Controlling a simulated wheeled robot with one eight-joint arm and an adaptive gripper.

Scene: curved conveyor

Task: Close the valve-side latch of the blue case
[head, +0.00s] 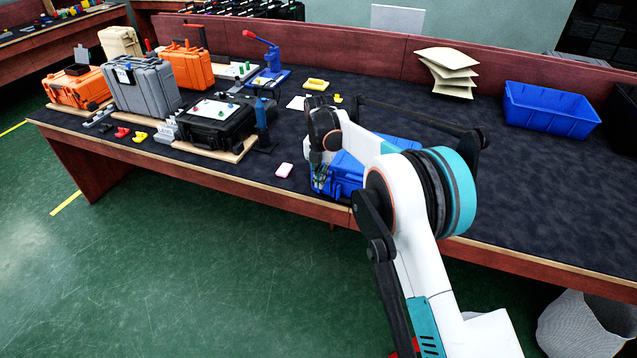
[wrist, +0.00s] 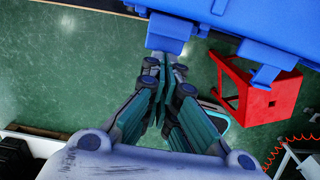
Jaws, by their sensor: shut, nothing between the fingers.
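The blue case (head: 345,178) lies at the front edge of the table, partly hidden behind my arm. In the wrist view the front of the blue case (wrist: 245,20) fills the top. A blue latch (wrist: 168,32) hangs from it just ahead of my fingertips, and a second latch (wrist: 267,63) sticks out further right. No valve shows, so I cannot tell which latch is valve-side. My gripper (wrist: 158,68) is shut and empty, close below the left latch; I cannot tell whether it touches. In the head view my gripper (head: 320,180) is at the case's front left.
A red stool-like frame (wrist: 258,95) stands on the floor below the case. A blue bin (head: 550,110) stands at the right.

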